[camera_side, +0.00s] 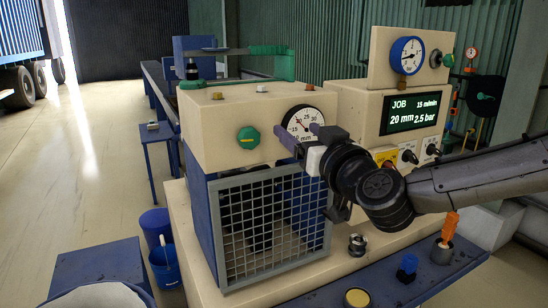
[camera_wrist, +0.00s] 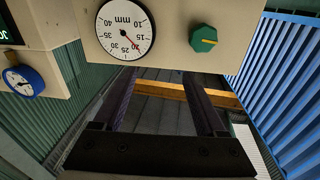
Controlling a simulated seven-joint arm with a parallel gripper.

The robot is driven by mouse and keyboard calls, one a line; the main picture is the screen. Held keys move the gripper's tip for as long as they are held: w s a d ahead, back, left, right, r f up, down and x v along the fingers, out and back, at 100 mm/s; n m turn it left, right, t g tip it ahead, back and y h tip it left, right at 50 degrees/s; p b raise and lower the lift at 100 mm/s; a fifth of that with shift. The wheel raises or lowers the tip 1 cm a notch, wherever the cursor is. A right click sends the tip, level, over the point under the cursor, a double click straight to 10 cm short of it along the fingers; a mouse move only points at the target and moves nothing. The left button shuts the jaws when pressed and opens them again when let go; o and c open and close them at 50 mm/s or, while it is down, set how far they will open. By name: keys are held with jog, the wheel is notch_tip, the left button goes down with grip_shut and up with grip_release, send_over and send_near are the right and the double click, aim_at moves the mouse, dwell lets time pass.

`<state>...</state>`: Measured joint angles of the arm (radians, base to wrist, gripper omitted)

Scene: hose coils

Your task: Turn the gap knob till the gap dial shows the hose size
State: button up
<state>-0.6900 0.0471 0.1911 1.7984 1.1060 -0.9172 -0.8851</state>
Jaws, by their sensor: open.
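The gap knob (camera_side: 248,137) is green with a yellow mark, on the front of the cream machine head. It also shows in the wrist view (camera_wrist: 203,38), uncovered and apart from my fingers. The gap dial (camera_side: 304,119) is white with a black rim, right of the knob in the side view. The dial appears upside down in the wrist view (camera_wrist: 112,34), its red needle close to the 20. The job screen (camera_side: 410,112) reads 20 mm and 2.5 bar. My gripper (camera_side: 298,138) is open and empty, in front of the dial's lower part in the side view.
A wire mesh guard (camera_side: 270,225) stands below the head. A blue-rimmed pressure gauge (camera_side: 407,55) sits above the screen, and switches (camera_side: 409,156) sit below it. A blue bucket (camera_side: 165,268) stands on the floor at left. Space in front of the knob looks clear.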

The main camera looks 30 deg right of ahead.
jog(key=n+y, duration=0.2)
send_near(252, 140)
jog(key=shift+w+r, duration=0.15)
jog(key=shift+w, duration=3.85)
jog(key=shift+w, duration=0.15)
jog(key=shift+c, duration=0.3)
jog(key=c, duration=0.9)
jog(key=shift+c, duration=0.2)
jog(key=o, duration=0.7)
jog(key=shift+n, duration=0.5)
jog(key=o, duration=0.3)
jog(key=shift+o, duration=0.2)
